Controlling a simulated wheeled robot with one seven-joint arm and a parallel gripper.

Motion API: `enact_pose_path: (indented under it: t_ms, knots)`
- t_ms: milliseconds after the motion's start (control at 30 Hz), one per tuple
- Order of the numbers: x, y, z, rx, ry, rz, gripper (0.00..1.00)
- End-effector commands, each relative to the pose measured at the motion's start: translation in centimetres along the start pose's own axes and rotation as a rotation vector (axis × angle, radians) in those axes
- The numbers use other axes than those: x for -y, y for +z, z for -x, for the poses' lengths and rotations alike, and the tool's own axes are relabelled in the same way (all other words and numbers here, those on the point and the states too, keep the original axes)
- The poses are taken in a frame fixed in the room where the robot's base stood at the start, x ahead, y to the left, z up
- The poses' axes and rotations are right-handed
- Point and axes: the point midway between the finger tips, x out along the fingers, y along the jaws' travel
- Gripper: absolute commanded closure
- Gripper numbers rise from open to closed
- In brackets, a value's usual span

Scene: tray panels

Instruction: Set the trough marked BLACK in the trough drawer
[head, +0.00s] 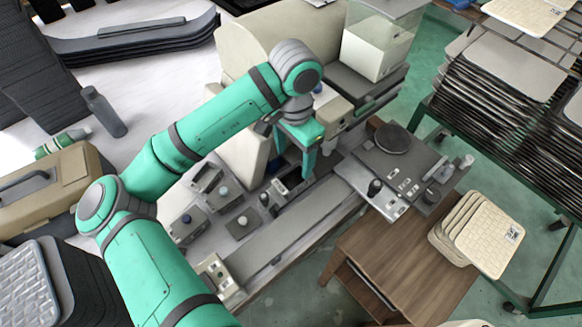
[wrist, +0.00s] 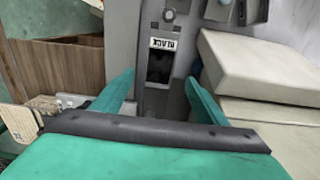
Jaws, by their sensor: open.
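My gripper (head: 294,166) points down over the grey machine bed in the head view. In the wrist view its two teal fingers (wrist: 160,78) stand wide apart with nothing between them. A dark narrow trough with a white label (wrist: 163,43) lies beyond and between the fingertips; the label's print is small and looks upside down, so I cannot read it for sure. In the head view this trough (head: 288,186) is just below the fingers, partly hidden by them. I cannot tell which part is the trough drawer.
Several small grey blocks with knobs (head: 240,224) sit left of the gripper. A control panel with a black lever (head: 375,187) stands at right. A cream housing (wrist: 262,70) is close on the right.

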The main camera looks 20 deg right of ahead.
Motion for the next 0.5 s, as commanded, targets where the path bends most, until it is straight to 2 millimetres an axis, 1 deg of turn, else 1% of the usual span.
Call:
enact_pose_path:
  t_ms: [100,200,500]
  knots:
    - [0.0,-0.1,1.4,-0.001,0.0,-0.001,0.33]
    - [0.0,0.0,2.0,0.0,0.0,0.0,0.33]
    - [0.0,0.0,2.3,0.001,0.001,0.0,0.33]
